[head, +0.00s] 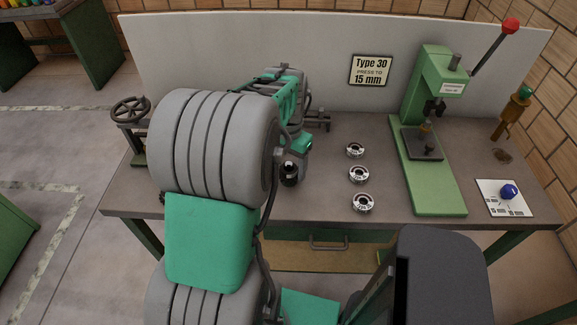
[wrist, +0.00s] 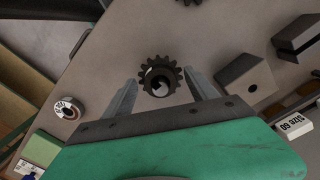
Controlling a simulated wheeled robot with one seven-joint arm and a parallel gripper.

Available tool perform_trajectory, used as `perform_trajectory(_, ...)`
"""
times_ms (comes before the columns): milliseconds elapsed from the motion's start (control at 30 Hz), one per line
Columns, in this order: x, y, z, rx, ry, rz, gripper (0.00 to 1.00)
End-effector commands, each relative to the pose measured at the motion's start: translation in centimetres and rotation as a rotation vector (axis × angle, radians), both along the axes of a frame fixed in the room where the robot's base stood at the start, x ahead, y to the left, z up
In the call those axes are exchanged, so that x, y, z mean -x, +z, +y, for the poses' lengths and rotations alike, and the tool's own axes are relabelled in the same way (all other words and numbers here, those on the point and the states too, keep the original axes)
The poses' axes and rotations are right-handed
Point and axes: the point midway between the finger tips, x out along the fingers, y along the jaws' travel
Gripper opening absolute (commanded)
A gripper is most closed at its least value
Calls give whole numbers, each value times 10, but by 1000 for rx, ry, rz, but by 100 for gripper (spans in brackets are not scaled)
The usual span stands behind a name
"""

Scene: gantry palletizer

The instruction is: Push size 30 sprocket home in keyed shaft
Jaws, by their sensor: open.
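In the wrist view, a dark toothed sprocket (wrist: 148,76) with a raised hub and round bore lies between the fingertips of my gripper (wrist: 162,79). The two grey fingers stand apart, one on each side, with gaps to the teeth. A second dark sprocket (wrist: 188,2) is cut off by the top edge. I cannot read a size on either. In the head view my arm hides the gripper and both sprockets. I cannot make out a keyed shaft.
Three labelled rings (head: 359,174) stand in a row mid-bench; one shows in the wrist view (wrist: 68,107). Dark blocks (wrist: 245,80) lie right of the fingers. A "Type 30 press to 15 mm" sign (head: 371,70) hangs behind. A blue knob (head: 509,191) is front right.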

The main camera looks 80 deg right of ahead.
Motion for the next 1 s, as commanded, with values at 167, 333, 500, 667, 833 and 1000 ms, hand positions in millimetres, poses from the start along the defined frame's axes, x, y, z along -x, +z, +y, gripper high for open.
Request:
perform_trajectory(167,0,32,-2,8,0,-1,67)
perform_trajectory(333,0,63,-2,6,0,0,67)
perform_trajectory(500,0,74,-1,4,0,-1,67)
perform_trajectory(667,0,74,-1,3,0,0,67)
perform_trajectory(833,0,74,-1,3,0,0,67)
perform_trajectory(1000,-26,77,7,16,80,-2,67)
